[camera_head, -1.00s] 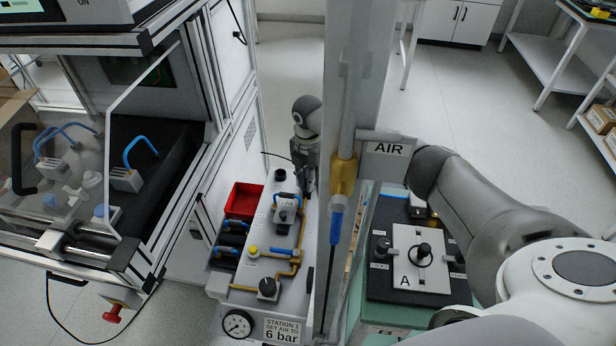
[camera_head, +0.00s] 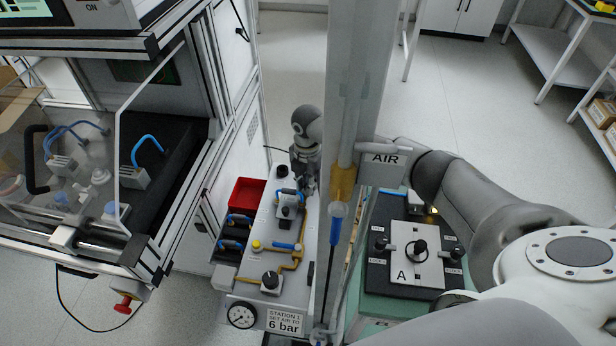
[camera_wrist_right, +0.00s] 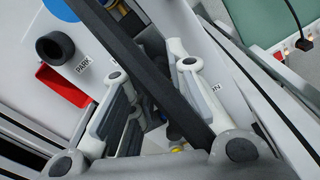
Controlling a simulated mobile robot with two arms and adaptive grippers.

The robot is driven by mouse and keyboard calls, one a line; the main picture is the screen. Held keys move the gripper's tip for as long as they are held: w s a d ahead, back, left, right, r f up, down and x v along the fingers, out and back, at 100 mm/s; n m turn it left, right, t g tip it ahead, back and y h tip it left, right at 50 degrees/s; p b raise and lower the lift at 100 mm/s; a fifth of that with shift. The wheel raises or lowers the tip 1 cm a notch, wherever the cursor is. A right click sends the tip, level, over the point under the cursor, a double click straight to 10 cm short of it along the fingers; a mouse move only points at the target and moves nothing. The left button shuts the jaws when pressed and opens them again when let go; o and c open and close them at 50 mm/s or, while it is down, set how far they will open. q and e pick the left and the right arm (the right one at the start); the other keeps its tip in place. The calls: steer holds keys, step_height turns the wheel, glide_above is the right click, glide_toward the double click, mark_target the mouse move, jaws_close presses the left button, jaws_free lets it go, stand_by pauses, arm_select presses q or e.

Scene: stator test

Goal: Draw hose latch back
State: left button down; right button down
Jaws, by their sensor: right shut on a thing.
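My right arm passes behind the grey post, and its gripper (camera_head: 309,180) reaches down at the back right of the station panel. In the right wrist view the gripper's fingers (camera_wrist_right: 152,100) are close together around something dark. A broad black bar crosses in front and hides most of the gap. I cannot make out the hose latch clearly; it may be the part between the fingers. A blue-handled fitting (camera_head: 287,200) on the panel is just left of the gripper. My left gripper is not in view.
The station panel (camera_head: 263,225) carries a black ring marked PARK (camera_wrist_right: 55,47), a black knob (camera_head: 270,282) and a gauge (camera_head: 241,315). A red bin (camera_head: 246,193) is at its left. The grey post (camera_head: 362,60) with an AIR sign (camera_head: 383,170) stands between arm and panel.

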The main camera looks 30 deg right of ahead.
steer(key=c, duration=1.3)
jaws_free()
steer(key=shift+s, duration=0.1)
step_height(320, 180, up, 12)
